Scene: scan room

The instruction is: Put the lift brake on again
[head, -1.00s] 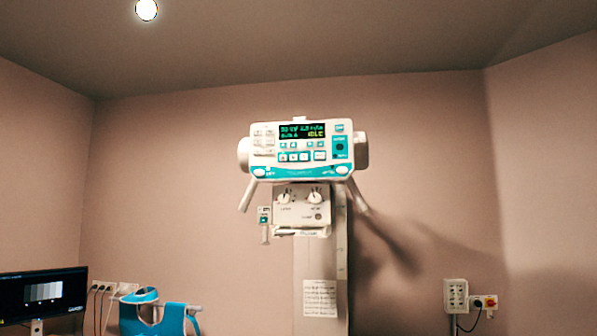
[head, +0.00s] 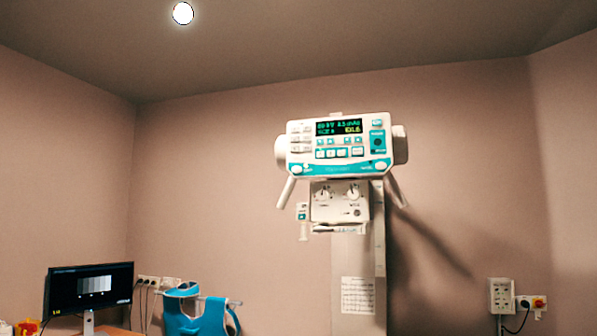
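The X-ray unit's control head (head: 338,147) stands in the middle right of the head view, with a lit display (head: 339,128), rows of buttons and two slanting handles. Below it is a smaller white box (head: 339,202) with two round knobs. A small white and teal part (head: 303,219) hangs at that box's left side. The head sits on a pale upright column (head: 357,265) with a printed sheet (head: 357,295) on it. I cannot tell which part is the lift brake or how it is set. My gripper is not in view.
Teal aprons (head: 198,312) hang on a rail. Wall sockets (head: 502,296) with a plugged cable are at the right. The floor is out of view.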

